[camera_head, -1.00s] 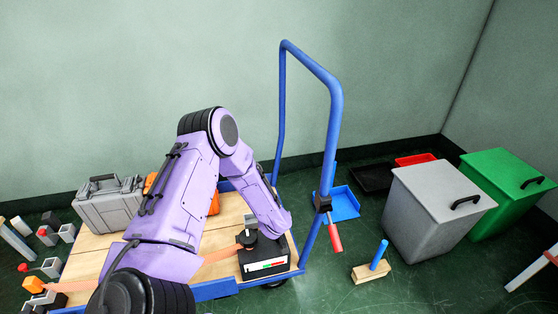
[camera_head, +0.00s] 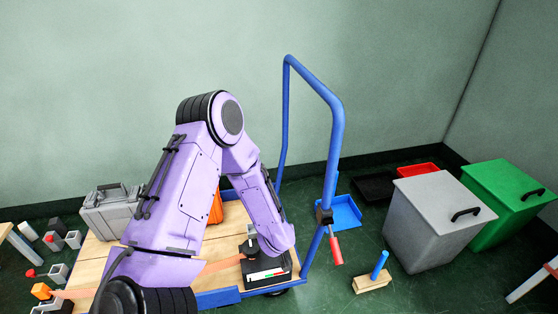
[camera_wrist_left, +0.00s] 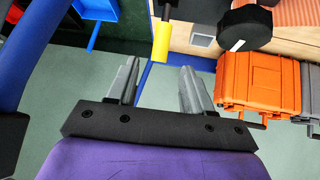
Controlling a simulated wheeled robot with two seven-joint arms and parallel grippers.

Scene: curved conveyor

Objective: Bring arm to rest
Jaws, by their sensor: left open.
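My left arm (camera_head: 180,200), purple with black joints, comes in from the lower left and bends down over a wooden-topped cart (camera_head: 90,262). Its gripper is hidden behind the forearm in the head view. In the left wrist view my left gripper (camera_wrist_left: 157,78) is open, with nothing between its two grey fingers. A black box (camera_head: 268,278) with a coloured strip sits on the cart, just below the wrist in the picture. My right gripper is not in view.
The cart's blue handle (camera_head: 335,130) rises right of the arm. A grey case (camera_head: 112,212) and an orange case (camera_wrist_left: 258,85) lie on the cart. Grey (camera_head: 430,225) and green (camera_head: 508,200) bins stand at right. A blue tray (camera_head: 345,212) is on the floor.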

